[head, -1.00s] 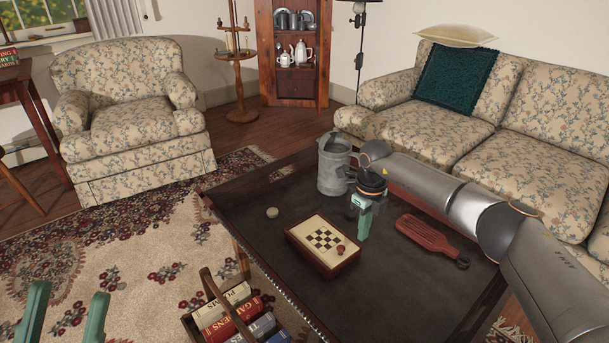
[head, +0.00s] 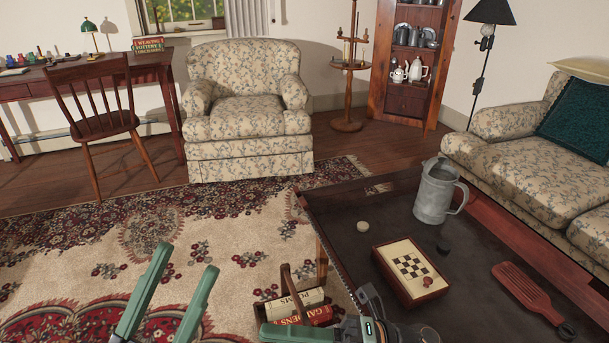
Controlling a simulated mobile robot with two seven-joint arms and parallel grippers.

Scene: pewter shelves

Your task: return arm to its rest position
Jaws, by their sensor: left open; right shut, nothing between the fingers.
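My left gripper (head: 187,257) is at the lower left of the head view, its two green fingers apart with only rug behind them. My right gripper (head: 266,332) is at the bottom edge, low in front of the book basket, its green fingers together and pointing left with nothing between them. Part of the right wrist is cut off by the frame's edge. The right gripper is clear of the items on the dark coffee table (head: 345,225).
The table bears a grey metal pitcher (head: 436,195), a checkerboard box (head: 410,273), a pale disc (head: 362,227), a black disc (head: 444,246) and a red slotted paddle (head: 527,292). A book basket (head: 288,272) stands beside it. An armchair (head: 248,110) and a wooden chair (head: 100,120) stand behind open rug.

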